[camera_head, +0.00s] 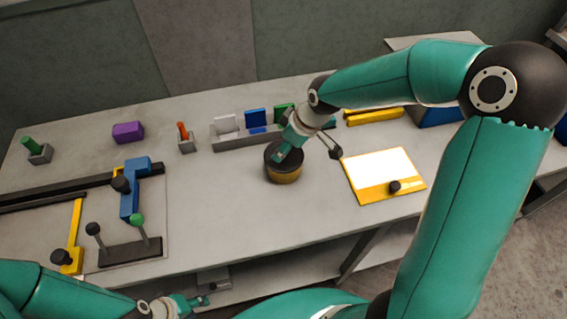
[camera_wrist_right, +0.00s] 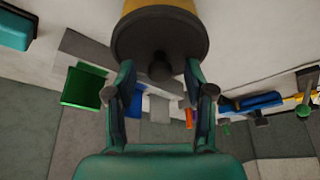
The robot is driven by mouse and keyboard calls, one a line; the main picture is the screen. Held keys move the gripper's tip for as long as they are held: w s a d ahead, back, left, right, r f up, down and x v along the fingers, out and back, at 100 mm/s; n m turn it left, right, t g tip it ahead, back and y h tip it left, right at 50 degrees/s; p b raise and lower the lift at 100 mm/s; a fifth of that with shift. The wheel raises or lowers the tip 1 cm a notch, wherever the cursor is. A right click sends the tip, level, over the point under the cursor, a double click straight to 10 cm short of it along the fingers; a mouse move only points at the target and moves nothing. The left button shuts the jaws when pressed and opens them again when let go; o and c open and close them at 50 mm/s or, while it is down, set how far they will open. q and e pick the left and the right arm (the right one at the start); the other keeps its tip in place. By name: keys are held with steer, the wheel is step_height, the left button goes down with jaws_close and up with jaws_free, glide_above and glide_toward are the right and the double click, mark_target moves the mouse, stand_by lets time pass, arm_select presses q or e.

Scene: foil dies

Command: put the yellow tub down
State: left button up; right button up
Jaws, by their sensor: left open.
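The yellow tub (camera_head: 285,177), with a dark lid, stands upright on the grey bench, near the middle of the head view. In the right wrist view the tub (camera_wrist_right: 160,12) is at the top, its dark lid and knob facing my gripper. My right gripper (camera_head: 312,153) is at the tub with its fingers spread, one over the lid and one off to the right. In the right wrist view its fingertips (camera_wrist_right: 160,72) lie either side of the knob, with gaps showing. My left gripper (camera_head: 203,298) is open and empty, low in front of the bench.
A yellow-edged white panel with a black knob (camera_head: 394,187) lies right of the tub. Behind it stands a grey rack (camera_head: 232,139) with white, blue and green plates. A purple block (camera_head: 128,132) and a blue clamp fixture (camera_head: 130,200) are left. Bench between fixture and tub is clear.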

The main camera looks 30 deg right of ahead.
jaws_close()
steer(key=shift+r, duration=0.2)
